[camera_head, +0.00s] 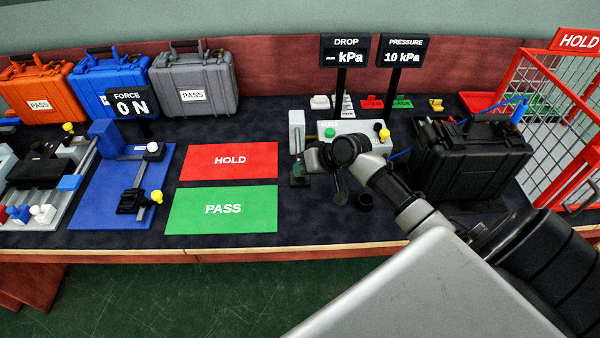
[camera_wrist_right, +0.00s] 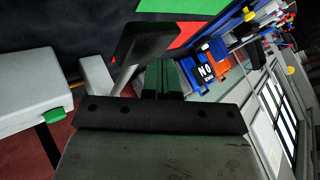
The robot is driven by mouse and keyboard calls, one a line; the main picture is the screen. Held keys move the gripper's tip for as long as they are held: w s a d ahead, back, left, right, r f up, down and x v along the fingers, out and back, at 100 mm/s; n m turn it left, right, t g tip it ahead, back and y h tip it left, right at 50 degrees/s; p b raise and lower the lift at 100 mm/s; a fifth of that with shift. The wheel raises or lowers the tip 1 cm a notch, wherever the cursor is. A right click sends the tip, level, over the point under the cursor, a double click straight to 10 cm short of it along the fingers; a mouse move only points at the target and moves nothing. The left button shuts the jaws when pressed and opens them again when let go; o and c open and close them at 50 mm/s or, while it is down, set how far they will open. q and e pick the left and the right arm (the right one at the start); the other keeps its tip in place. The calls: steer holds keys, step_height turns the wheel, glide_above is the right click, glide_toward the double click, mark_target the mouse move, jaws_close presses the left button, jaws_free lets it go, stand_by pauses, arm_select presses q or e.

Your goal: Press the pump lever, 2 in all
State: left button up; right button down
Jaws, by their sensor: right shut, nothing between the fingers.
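A pale grey upright piece (camera_head: 297,127), apparently part of the pump, stands left of the grey control box (camera_head: 345,128). In the right wrist view the gripper's closed greenish fingers (camera_wrist_right: 165,76) hold nothing. A grey, dark-topped slab (camera_wrist_right: 148,42) is just beyond them; contact cannot be told. The PRESSURE display (camera_head: 404,51) reads 10 kPa; the DROP display (camera_head: 345,50) shows dashes. My left gripper is not in view.
A red HOLD mat (camera_head: 230,161) and green PASS mat (camera_head: 222,209) lie left of the pump. A black case (camera_head: 472,160) and a red wire cage (camera_head: 560,100) stand right. A blue fixture (camera_head: 110,190) is farther left.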

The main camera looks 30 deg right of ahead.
steer(key=shift+f+b, duration=0.4)
steer(key=shift+f, duration=0.55)
stand_by(0.5)
steer(key=shift+r, duration=0.1)
stand_by(0.4)
steer(key=shift+r+p, duration=2.4)
steer(key=shift+p, duration=0.15)
steer(key=shift+r, duration=0.1)
step_height(320, 180, up, 5)
steer(key=p, duration=0.5)
